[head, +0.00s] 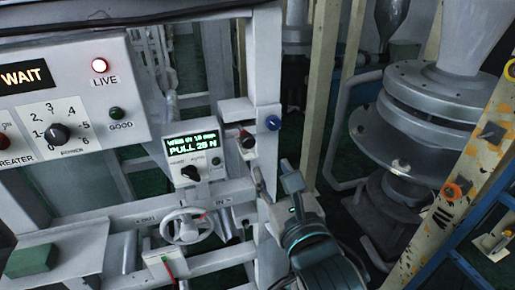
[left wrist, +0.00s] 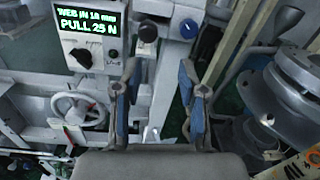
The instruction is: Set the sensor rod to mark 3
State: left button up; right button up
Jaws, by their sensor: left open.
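My left gripper (head: 291,184) is in front of the frame's right upright in the head view. In the left wrist view the left gripper (left wrist: 160,78) is open, its blue-padded fingers apart with nothing between them. A dark knob on a short stem (head: 247,139), with a red spot, sticks out of the upright; it also shows in the left wrist view (left wrist: 148,32). A blue knob (head: 273,122) is to its right, also in the left wrist view (left wrist: 189,28). Both are beyond the fingertips, apart from them. I cannot tell which part is the sensor rod, and no numbered rod marks are readable.
A display box (head: 192,150) reads "PULL 25 N". A handwheel (head: 186,226) is below it. A control panel (head: 70,95) with a lit LIVE lamp is at upper left. Grey flanged machinery (head: 430,110) and a yellow perforated post (head: 465,175) stand on the right.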

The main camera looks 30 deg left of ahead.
pick_arm(q)
send_near(244, 133)
jog(key=x, duration=0.4)
jog(key=shift+f+p, duration=0.25)
jog(key=shift+p, duration=0.15)
jog(key=x, duration=0.4)
jog(key=shift+a+p, duration=0.4)
jog(key=shift+a, duration=0.05)
jog(key=shift+w+d, duration=0.15)
jog(key=shift+w, duration=0.2)
jog(key=shift+w+d, duration=0.3)
jog(key=shift+w, duration=0.1)
jog(key=shift+a, duration=0.45)
jog(key=shift+a+f, duration=0.1)
jog(key=shift+a, duration=0.1)
jog(key=shift+w+a, duration=0.2)
jog(key=c, duration=0.4)
jog(key=shift+s, duration=0.1)
grip_shut()
jog(key=shift+d, duration=0.1)
pick_arm(e)
jog(key=shift+w+a+r, duration=0.15)
jog(key=shift+a+r, duration=0.25)
jog(key=shift+r, duration=0.3)
jog(key=shift+w+a+r, duration=0.15)
jog(key=shift+a+r, duration=0.2)
jog(key=shift+r, duration=0.35)
